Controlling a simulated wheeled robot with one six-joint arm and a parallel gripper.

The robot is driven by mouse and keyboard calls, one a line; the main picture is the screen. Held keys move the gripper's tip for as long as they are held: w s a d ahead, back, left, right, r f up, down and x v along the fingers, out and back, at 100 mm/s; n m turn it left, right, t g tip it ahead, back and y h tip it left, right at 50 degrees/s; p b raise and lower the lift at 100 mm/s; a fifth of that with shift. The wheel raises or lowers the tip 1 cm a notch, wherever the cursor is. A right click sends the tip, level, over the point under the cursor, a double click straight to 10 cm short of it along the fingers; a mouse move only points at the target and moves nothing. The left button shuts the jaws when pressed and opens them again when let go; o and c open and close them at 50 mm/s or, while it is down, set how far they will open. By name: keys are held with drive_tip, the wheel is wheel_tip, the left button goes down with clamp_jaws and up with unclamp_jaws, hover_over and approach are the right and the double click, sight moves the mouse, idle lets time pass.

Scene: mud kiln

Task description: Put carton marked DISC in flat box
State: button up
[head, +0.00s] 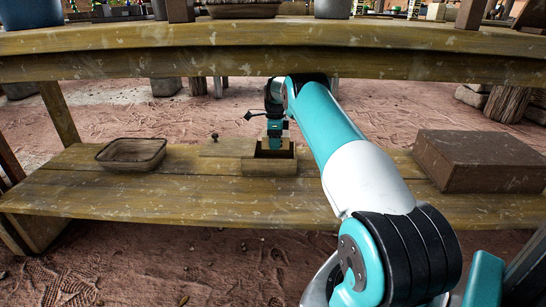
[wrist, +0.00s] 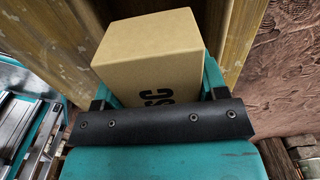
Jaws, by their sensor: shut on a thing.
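My gripper (head: 275,138) is shut on a tan carton (wrist: 150,55). The letters "SC" show on the carton's face in the wrist view; the rest of the marking is hidden by the gripper. In the head view, my gripper points down at the open part of a low wooden box (head: 268,168) on the lower shelf. The box's flat lid (head: 228,148) with a small knob lies drawn to the left. The carton is at the box's opening; I cannot tell how deep it is.
A dark rectangular tray (head: 133,163) stands on the shelf (head: 165,195) at the left. A large brown block or box (head: 482,160) stands at the right. A wooden tabletop (head: 180,68) runs above the shelf, over my arm. The shelf's front is clear.

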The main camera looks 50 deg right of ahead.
wheel_tip(320, 180, down, 4)
drive_tip(key=shift+f+b, duration=0.2)
drive_tip(key=shift+b, duration=1.05)
drive_tip(key=shift+f, duration=0.1)
drive_tip(key=shift+f, duration=0.1)
drive_tip(key=shift+f, duration=0.4)
drive_tip(key=shift+f, duration=0.1)
drive_tip(key=o, duration=1.1)
